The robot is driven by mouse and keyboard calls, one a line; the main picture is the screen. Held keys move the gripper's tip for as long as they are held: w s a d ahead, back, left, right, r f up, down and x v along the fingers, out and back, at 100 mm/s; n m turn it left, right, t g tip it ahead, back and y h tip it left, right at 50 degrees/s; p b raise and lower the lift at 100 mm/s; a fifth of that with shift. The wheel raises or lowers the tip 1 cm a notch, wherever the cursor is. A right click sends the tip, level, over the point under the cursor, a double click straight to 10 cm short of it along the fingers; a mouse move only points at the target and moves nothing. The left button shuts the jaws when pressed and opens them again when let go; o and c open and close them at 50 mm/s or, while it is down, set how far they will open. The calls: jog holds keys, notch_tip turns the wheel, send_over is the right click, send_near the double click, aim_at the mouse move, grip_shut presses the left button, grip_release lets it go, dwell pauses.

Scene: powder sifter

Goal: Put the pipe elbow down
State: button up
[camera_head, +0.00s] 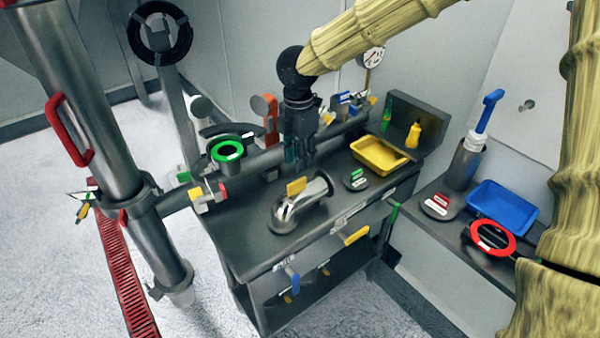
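The pipe elbow (312,206) is a shiny silver curved pipe at the middle of the dark workbench (240,232). A small yellow tag or handle (296,187) shows at its top. It appears to rest on the bench top, but I cannot tell whether its underside touches. My gripper (299,168) is dark and points down from above, with its fingertips close behind or over the elbow's upper part. Whether the fingers touch the elbow, and how far they are apart, is too small to tell.
A yellow tray (379,154) and a dark labelled disc (356,180) sit right of the elbow. A green-ringed part (228,151) is at the left, near a thick vertical pipe (85,110). A blue tray (503,205) and red ring (489,238) lie on the right-hand bench. The bench's front left is clear.

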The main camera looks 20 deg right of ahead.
jog(key=shift+r, duration=2)
